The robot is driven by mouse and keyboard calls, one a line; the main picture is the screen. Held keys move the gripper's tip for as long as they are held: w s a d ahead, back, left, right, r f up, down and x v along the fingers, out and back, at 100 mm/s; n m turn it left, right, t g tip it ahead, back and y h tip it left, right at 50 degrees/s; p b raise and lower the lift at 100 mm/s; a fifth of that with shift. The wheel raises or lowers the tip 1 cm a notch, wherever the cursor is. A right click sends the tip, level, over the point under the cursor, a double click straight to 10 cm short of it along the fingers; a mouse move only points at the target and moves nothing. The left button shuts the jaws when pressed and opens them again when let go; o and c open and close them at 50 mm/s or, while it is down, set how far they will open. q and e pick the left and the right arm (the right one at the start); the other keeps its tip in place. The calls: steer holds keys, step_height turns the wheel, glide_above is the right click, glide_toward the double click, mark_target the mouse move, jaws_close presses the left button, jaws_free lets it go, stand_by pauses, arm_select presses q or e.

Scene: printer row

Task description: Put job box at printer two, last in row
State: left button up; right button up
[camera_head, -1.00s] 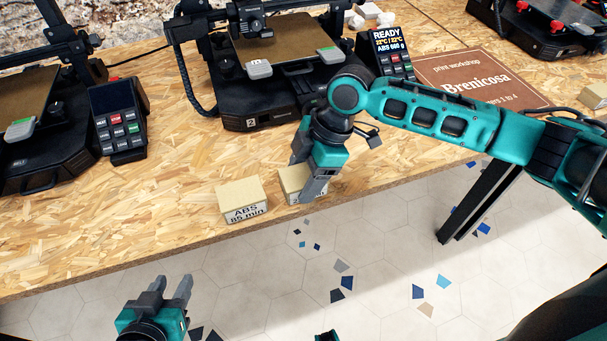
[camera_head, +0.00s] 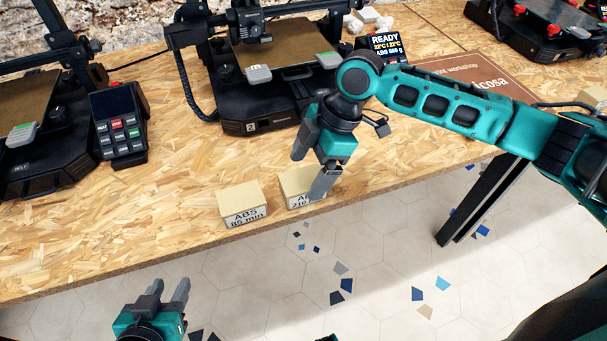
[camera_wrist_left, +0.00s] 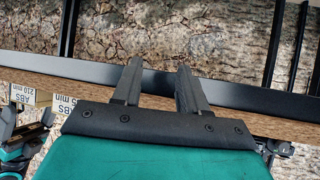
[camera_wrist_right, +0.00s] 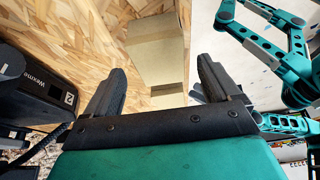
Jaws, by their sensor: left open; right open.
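Two tan job boxes stand side by side near the table's front edge, before printer two (camera_head: 262,118). The left one, the "ABS 85 min" box (camera_head: 243,206), is uncovered. The right one, the "ABS 210" box (camera_head: 294,184), is partly hidden by my right gripper (camera_head: 311,166). That gripper is open, with one finger over the box's right part; contact cannot be told. In the right wrist view a tan box (camera_wrist_right: 155,65) shows beyond the spread fingers. My left gripper (camera_head: 170,288) is open and empty, below the table edge; both labels show in the left wrist view (camera_wrist_left: 22,95).
A control pad (camera_head: 118,125) stands left of printer two, beside another printer (camera_head: 40,150). A ready display (camera_head: 385,48) stands to its right. A brown workshop sign (camera_head: 470,80) lies under my right arm. The tabletop (camera_head: 130,215) left of the boxes is clear.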

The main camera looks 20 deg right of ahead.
arm_select(q)
steer(key=shift+s+a+r+p, duration=0.15)
steer(key=shift+s+a+p, duration=0.2)
steer(key=shift+p, duration=0.25)
arm_select(e)
steer(key=v, duration=0.8)
steer(key=shift+d+r, duration=0.15)
steer(key=shift+r, duration=0.15)
